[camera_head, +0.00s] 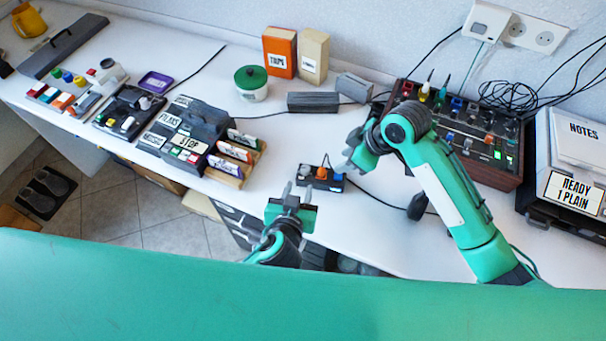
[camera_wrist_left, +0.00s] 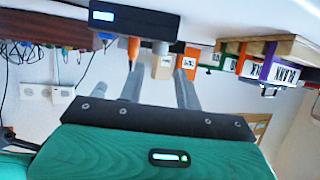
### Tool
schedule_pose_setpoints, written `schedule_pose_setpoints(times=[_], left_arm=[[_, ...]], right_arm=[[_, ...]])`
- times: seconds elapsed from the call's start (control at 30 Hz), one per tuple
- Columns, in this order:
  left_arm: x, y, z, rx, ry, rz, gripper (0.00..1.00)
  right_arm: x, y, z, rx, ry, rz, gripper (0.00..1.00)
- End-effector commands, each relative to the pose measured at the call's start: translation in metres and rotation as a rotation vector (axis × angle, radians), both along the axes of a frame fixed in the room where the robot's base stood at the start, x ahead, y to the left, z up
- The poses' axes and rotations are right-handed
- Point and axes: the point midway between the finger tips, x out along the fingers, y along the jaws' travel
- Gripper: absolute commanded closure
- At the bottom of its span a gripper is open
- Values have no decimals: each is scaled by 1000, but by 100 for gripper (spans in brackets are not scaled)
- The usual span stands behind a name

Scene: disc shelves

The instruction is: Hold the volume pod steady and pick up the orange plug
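The volume pod (camera_head: 326,187) is a small dark box on the white table in the head view, with a grey, an orange and a blue piece on top. The orange plug (camera_head: 322,173) stands in its middle. My left gripper (camera_head: 294,188) is open and empty at the pod's near left side. In the left wrist view, the pod (camera_wrist_left: 122,20) appears upside down beyond the open fingers (camera_wrist_left: 158,88), with the orange plug (camera_wrist_left: 133,48) pointing down. My right gripper (camera_head: 347,153) is just right of and behind the pod; its fingers are too small to judge.
A label rack (camera_head: 200,128) stands to the left. Behind are a grey block (camera_head: 313,102), a green-lidded pot (camera_head: 251,84) and orange and beige boxes (camera_head: 279,52). A dark cable runs right from the pod.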

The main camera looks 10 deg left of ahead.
Motion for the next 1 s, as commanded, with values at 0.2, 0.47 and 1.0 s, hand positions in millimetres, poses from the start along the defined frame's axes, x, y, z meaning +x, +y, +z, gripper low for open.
schedule_pose_setpoints(times=[0.2,0.47,1.0], left_arm=[[35,-3,-14,3,-1,-1,66],[62,-6,-25,1,0,-1,66],[67,-7,-28,0,1,-1,89]], right_arm=[[0,0,0,0,0,0,64],[0,0,0,0,0,0,64],[0,0,0,0,0,0,64]])
